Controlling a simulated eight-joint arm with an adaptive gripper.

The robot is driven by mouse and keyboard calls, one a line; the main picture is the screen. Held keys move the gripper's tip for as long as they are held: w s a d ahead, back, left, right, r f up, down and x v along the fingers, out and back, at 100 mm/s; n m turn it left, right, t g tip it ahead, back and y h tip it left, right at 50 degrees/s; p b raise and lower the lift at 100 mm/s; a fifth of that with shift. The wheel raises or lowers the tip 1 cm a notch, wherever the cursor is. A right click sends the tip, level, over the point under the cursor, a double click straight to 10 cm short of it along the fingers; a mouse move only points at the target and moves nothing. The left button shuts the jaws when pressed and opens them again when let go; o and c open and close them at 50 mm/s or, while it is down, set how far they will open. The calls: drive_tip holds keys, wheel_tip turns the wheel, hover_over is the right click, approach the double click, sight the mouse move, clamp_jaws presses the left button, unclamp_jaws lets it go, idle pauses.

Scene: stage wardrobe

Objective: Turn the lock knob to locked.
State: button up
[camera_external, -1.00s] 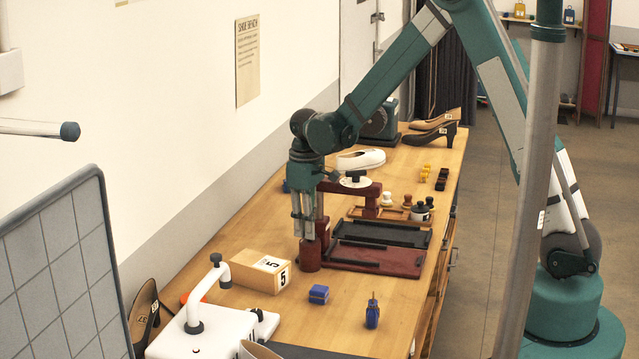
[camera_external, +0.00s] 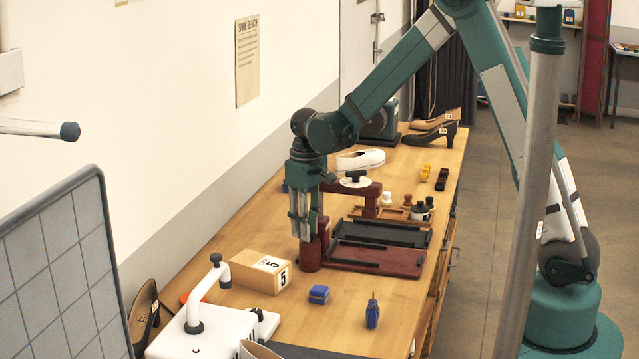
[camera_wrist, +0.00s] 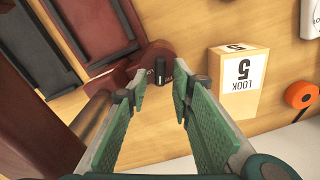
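The lock knob looks to be a small dark piece with a pale line (camera_wrist: 160,70), on the rounded dark red end of a red device in the wrist view. In the external view that device's round red post (camera_external: 310,257) stands at the near left end of the device, and the knob on top is hidden by my fingers. My gripper (camera_external: 306,238) points down just over this post. In the wrist view my gripper (camera_wrist: 160,78) is open, its green-padded fingers on either side of the knob. Whether they touch it I cannot tell.
A wooden box marked 5 (camera_external: 259,273) stands close to the post. A dark red tray (camera_external: 385,262) lies to its right. A blue box (camera_external: 318,294), a blue bottle (camera_external: 372,312) and a white press (camera_external: 205,340) stand nearer the camera. The bench between them is clear.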

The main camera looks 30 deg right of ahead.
drive_tip(key=shift+r, duration=0.15)
wheel_tip(320, 180, up, 12)
idle(0.8)
drive_tip(key=shift+f, duration=0.2)
drive_tip(key=shift+s+d+f+p, duration=0.1)
drive_tip(key=shift+s+f+p, duration=0.15)
drive_tip(key=shift+f+p, duration=0.8)
drive_tip(key=shift+s+d+f+p, duration=0.1)
drive_tip(key=shift+s+f+p, duration=0.1)
drive_tip(key=shift+f+p, duration=0.75)
drive_tip(key=shift+f, duration=0.1)
drive_tip(key=shift+f, duration=0.1)
drive_tip(key=shift+f, duration=3.8)
